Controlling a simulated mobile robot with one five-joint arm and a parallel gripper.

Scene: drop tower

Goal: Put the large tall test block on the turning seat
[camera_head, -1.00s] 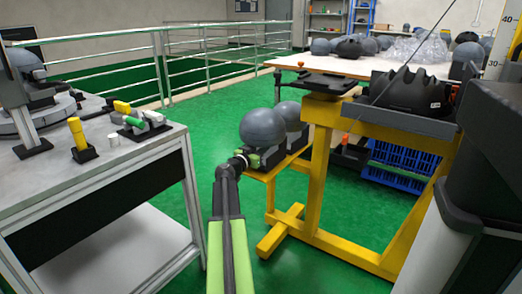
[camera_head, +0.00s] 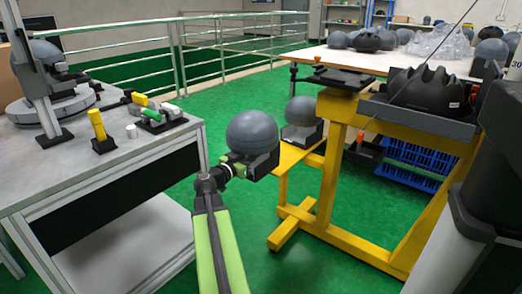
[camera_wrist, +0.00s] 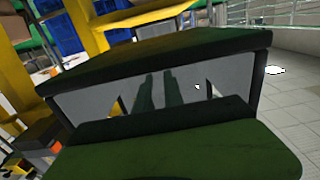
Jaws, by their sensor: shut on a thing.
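My gripper (camera_head: 236,168) is shut on the dark base of a grey dome-topped block (camera_head: 252,132), apparently the large tall test block. In the head view it holds the block upright, in the gap between the left bench and the yellow stand. A second grey dome-topped block (camera_head: 301,111) sits on the yellow stand's low shelf (camera_head: 292,156). A round grey turntable (camera_head: 78,103), likely the turning seat, is on the left bench, with another grey dome (camera_head: 44,50) at it, partly behind a post. In the wrist view, close dark green and grey surfaces hide most of the held block.
The left bench (camera_head: 150,160) carries a yellow cylinder (camera_head: 97,125), a small white cylinder and green and yellow pieces near its edge. A yellow frame (camera_head: 328,185) with a black helmet form (camera_head: 425,90) stands at right. Green floor is clear between them.

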